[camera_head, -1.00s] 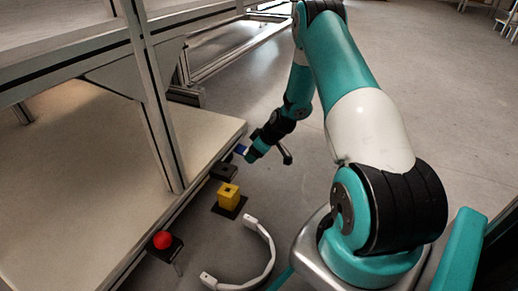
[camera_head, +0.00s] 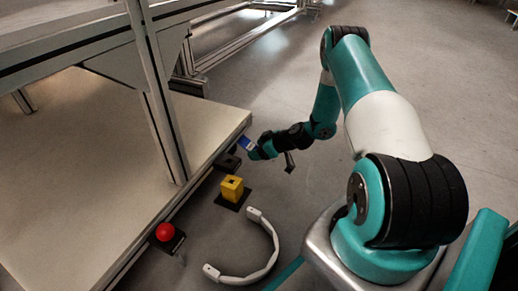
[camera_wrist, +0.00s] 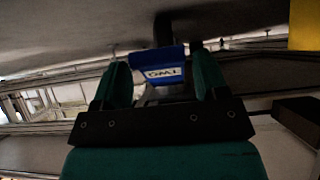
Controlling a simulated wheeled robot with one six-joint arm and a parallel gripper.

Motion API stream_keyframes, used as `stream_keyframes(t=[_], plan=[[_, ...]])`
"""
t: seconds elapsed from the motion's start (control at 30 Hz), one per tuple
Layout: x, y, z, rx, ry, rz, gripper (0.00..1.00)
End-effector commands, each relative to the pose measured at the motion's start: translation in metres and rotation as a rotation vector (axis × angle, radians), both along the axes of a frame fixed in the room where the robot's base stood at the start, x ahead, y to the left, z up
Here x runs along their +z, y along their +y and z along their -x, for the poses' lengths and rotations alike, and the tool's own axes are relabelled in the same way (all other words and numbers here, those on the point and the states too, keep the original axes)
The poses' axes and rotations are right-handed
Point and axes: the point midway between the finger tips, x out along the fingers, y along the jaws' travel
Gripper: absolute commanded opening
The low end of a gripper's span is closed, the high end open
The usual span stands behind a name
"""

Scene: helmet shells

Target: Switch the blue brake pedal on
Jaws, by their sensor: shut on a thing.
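The blue brake pedal (camera_head: 246,143) is at the right edge of the table in the head view, above a dark block. It looks small there, and my gripper (camera_head: 256,150) is at its right side. In the wrist view the blue pedal (camera_wrist: 162,62), with white lettering on its face, sits between the two green fingers of my gripper (camera_wrist: 160,82). The fingers are shut on it. Whatever the pedal is mounted on is partly hidden, and its switch state cannot be told.
A dark block (camera_head: 228,162), a yellow block (camera_head: 232,189) on a dark plate and a red ball-shaped knob (camera_head: 165,232) line the table edge. A white curved handle (camera_head: 258,272) is in front. A table post (camera_head: 165,110) stands left. Open floor lies right.

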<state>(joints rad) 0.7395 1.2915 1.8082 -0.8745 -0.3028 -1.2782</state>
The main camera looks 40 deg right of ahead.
Motion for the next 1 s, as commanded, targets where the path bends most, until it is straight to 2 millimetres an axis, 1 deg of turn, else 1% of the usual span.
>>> stream_keyframes(t=[0.13, 0.17, 0.2, 0.27, 0.53, 0.67, 0.77, 1.0], plan=[[-0.002, 0.001, 0.000, 0.002, 0.003, -0.002, 0.24], [-0.002, 0.001, 0.000, 0.002, 0.003, -0.002, 0.69], [-0.002, 0.001, 0.000, 0.002, 0.003, -0.002, 0.79], [-0.001, 0.001, 0.000, 0.001, 0.003, -0.001, 0.91], [0.000, 0.000, 0.000, 0.000, 0.002, 0.000, 0.91], [0.008, -0.003, 0.007, -0.002, 0.002, 0.000, 0.91], [0.020, -0.009, 0.019, -0.004, 0.004, -0.001, 0.91], [0.060, -0.028, 0.063, -0.006, 0.005, -0.003, 0.91]])
